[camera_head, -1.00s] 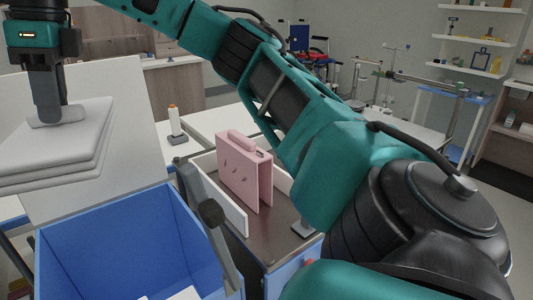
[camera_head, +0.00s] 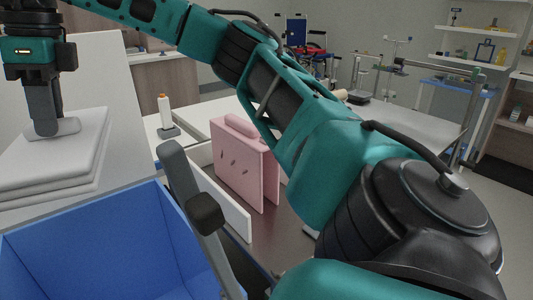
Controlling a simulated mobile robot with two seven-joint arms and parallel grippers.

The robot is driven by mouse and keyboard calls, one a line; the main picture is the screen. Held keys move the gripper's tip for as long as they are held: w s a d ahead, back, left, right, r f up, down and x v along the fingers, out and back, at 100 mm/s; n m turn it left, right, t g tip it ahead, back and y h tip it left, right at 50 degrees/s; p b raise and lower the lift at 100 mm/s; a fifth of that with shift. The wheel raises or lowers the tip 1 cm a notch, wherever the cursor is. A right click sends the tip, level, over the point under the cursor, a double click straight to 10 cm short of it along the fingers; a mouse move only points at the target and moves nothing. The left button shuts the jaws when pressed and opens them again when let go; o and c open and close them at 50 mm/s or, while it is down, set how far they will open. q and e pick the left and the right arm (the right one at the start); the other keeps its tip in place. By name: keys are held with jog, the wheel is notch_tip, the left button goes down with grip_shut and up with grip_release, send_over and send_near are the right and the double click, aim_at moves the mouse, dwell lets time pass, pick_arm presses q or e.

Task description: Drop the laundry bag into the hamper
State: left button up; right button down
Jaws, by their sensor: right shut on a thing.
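The laundry bag (camera_head: 50,155) looks like a soft white layered bundle with a grey grip on top, at the left of the head view. My right gripper (camera_head: 44,128) is shut on that grip, its arm crossing the picture from the lower right. The hamper is an open blue bin (camera_head: 105,235) at the lower left, cut off by the picture's edge. The bag shows just beyond the hamper's far rim; I cannot tell whether it touches anything below. My left gripper is not in view.
A pink case (camera_head: 245,165) stands in a white-walled tray (camera_head: 232,205) right of the hamper. A grey lever with a dark knob (camera_head: 206,213) rises by the hamper's right side. A white bottle (camera_head: 164,110) stands behind. A pale panel (camera_head: 105,75) is behind the bag.

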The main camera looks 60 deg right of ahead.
jog(key=shift+f+b, duration=0.35)
jog(key=shift+f, duration=0.45)
jog(key=shift+f+b, duration=0.5)
jog(key=shift+f, duration=0.1)
jog(key=c, duration=1.2)
grip_release()
jog(key=o, duration=0.4)
pick_arm(q)
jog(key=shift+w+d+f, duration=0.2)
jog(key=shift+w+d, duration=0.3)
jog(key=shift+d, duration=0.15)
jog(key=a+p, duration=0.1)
jog(key=p, duration=0.1)
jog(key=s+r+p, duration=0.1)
jog(key=p, duration=0.1)
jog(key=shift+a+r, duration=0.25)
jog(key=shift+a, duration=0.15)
pick_arm(e)
notch_tip(320, 180, up, 13)
jog(key=s+d, duration=0.1)
jog(key=shift+s+d, duration=0.15)
jog(key=shift+d, duration=0.1)
